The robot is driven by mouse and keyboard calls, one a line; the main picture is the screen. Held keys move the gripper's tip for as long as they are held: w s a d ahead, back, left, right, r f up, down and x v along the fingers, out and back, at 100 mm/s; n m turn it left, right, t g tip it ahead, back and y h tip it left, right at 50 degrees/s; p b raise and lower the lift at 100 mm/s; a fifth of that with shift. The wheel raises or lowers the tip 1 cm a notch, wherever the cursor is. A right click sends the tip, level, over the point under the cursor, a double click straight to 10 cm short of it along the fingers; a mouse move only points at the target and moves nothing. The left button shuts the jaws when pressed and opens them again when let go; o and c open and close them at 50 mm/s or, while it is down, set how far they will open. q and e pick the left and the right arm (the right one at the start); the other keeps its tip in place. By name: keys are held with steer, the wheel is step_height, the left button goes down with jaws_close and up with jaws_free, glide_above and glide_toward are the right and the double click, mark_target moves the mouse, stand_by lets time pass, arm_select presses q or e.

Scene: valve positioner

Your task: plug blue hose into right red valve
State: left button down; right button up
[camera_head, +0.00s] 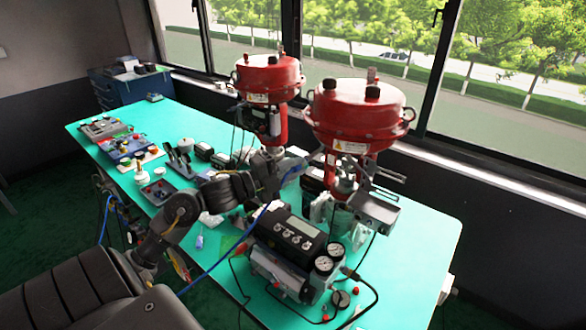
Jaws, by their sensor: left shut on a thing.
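The right red valve (357,112) stands on the table, with a grey body and bracket below its red head. The left red valve (268,76) stands farther back. My left gripper (280,168) is shut in front of and between the two valves, on what looks like the blue hose; blue shows at its fingers. The blue hose (222,258) runs from the lower left up past the positioner toward the gripper. The exact hose end and its gap to the right valve are hard to make out. My right gripper is not in view.
A positioner box with gauges (288,238) stands on the green table (420,235) in front of the right valve. Control boxes (128,148) and small parts lie at the left. A blue cabinet (130,85) is behind. The table's right front is mostly clear.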

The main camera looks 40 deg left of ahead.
arm_select(q)
steer(key=shift+w, duration=0.25)
steer(key=c, duration=1.3)
jaws_free()
steer(key=shift+o, duration=0.2)
steer(key=shift+s+a+f+b, duration=0.2)
steer(key=shift+s+f+b, duration=0.1)
steer(key=shift+s, duration=0.15)
steer(key=b+v, duration=0.3)
steer(key=v, duration=0.6)
steer(key=shift+s+a+r, duration=0.15)
steer(key=shift+s+r, duration=0.1)
steer(key=shift+s, duration=0.15)
